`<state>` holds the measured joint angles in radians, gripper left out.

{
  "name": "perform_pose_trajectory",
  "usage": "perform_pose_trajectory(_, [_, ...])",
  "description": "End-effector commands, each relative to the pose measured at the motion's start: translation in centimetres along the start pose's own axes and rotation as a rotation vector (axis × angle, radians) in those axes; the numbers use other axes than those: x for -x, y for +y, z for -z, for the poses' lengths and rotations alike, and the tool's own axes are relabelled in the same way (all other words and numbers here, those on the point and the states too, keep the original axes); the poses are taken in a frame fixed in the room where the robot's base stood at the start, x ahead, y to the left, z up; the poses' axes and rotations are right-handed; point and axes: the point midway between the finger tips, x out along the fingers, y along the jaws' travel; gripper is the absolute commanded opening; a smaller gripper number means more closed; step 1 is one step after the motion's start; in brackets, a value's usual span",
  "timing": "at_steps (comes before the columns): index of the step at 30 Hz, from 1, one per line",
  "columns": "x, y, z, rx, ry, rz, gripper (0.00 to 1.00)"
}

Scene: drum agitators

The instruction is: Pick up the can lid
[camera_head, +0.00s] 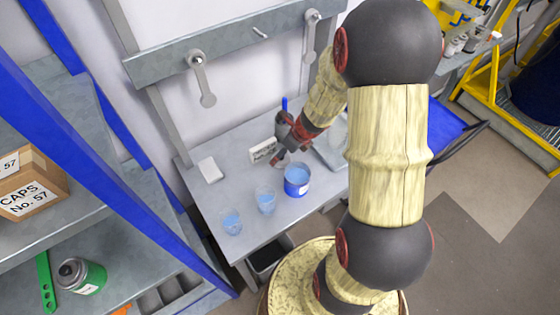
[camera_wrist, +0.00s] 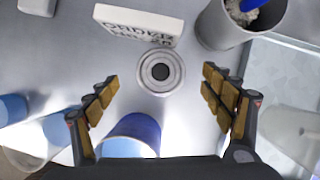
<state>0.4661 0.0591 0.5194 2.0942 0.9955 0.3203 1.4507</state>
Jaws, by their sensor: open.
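The can lid (camera_wrist: 160,72) seems to be the round metal disc with ridged rings and a dark centre in the wrist view. It lies flat on the grey table, just in front of a white lettered block. My gripper (camera_wrist: 161,90) is open and empty above the table, its two padded fingers spread on either side of the lid, with the lid a little ahead of centre. In the head view my gripper (camera_head: 280,159) points down at the table, and I cannot make out the lid there.
The white lettered block (camera_wrist: 136,25) stands close behind the lid. A blue can (camera_head: 297,180) with blue contents stands near the gripper, beside two clear cups (camera_head: 265,200) of blue liquid. A grey cup (camera_wrist: 236,22) holds a blue-handled tool. A white block (camera_head: 210,169) lies at left.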

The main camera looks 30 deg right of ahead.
Motion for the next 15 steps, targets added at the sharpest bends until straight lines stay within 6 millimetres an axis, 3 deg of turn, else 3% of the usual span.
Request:
perform_pose_trajectory(9, [-4.4, -0.1, 0.3, 0.003, 0.0, 0.0, 0.82])
perform_pose_trajectory(15, [-4.7, -0.1, 0.2, 0.004, 0.0, 0.0, 0.82])
